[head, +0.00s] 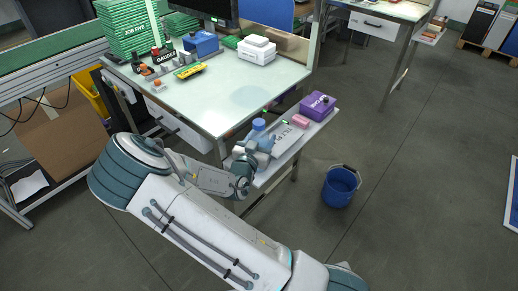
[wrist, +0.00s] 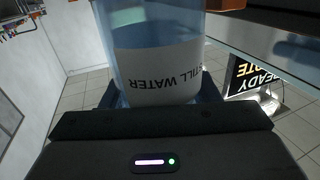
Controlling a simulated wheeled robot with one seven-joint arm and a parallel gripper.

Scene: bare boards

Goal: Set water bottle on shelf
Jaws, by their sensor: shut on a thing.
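A water bottle (wrist: 160,65) fills the top middle of the wrist view, translucent blue with a white label reading "STILL WATER", upside down in this picture. My gripper (wrist: 160,100) is shut on it, its dark jaws on either side. In the head view the bottle's blue top (head: 259,124) shows just beyond my gripper (head: 257,142), and the rest is mostly hidden. The bottle is over or beside a narrow grey shelf (head: 265,177) along the right side of the workbench. Whether its base touches the shelf cannot be told.
A purple box (head: 317,104) and a pink item (head: 300,121) sit at the shelf's far end. The workbench (head: 240,95) carries a white box (head: 257,50), a blue box (head: 201,43) and small parts. A blue bucket (head: 340,186) stands on the floor to the right.

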